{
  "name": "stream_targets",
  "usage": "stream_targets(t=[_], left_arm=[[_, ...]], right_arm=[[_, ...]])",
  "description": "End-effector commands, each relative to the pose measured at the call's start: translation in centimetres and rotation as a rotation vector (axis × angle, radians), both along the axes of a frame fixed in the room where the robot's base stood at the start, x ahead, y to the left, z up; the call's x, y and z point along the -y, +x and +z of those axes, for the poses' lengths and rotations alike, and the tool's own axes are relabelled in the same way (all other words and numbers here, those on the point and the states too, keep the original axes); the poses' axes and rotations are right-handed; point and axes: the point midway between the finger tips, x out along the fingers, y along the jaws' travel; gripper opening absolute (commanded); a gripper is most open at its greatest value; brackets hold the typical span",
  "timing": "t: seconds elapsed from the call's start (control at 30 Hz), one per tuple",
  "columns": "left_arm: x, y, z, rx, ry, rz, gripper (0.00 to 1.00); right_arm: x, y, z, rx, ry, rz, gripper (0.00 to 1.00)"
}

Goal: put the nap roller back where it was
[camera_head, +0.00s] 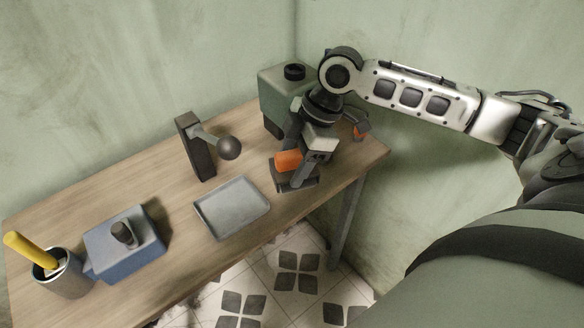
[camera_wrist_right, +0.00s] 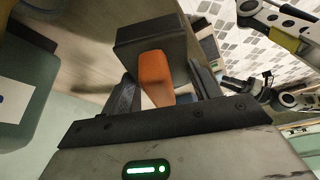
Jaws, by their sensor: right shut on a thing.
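My right gripper (camera_head: 300,172) is over the right end of the table and shut on an orange piece (camera_head: 288,160), which I take to be the nap roller's grip. In the right wrist view the orange piece (camera_wrist_right: 154,77) lies between the two dark fingers. A dark box-shaped thing (camera_wrist_right: 157,38) is right beyond it; I cannot tell whether they are joined or only touching. In the head view a low dark piece (camera_head: 283,184) is under the fingers, close to the tabletop. My left gripper is not in the head view; what may be its arm shows small in the wrist view.
A grey tray (camera_head: 232,208) lies left of the gripper. A dark post with a ball (camera_head: 229,148) stands behind it. A green machine (camera_head: 280,95) is behind the gripper. A blue box (camera_head: 122,246) and a cup (camera_head: 62,275) with a yellow handle are at left on the wooden table (camera_head: 80,205).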

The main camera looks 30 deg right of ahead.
Motion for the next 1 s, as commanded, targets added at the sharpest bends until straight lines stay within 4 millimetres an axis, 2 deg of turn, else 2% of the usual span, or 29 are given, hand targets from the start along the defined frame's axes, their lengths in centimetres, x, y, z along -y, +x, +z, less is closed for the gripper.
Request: stream_targets(t=[0.1,0.33,0.53,1.0], left_arm=[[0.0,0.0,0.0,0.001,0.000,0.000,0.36],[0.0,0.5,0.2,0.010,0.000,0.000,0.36],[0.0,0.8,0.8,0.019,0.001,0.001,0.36],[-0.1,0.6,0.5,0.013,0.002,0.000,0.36]], right_arm=[[0.5,1.2,-1.4,0.003,0.001,-0.001,0.28],[1.0,2.1,-2.7,0.002,0.000,-0.002,0.28],[1.0,2.0,-5.3,0.001,0.000,0.000,0.28],[1.0,2.0,-6.3,0.002,-0.001,0.000,0.28]])
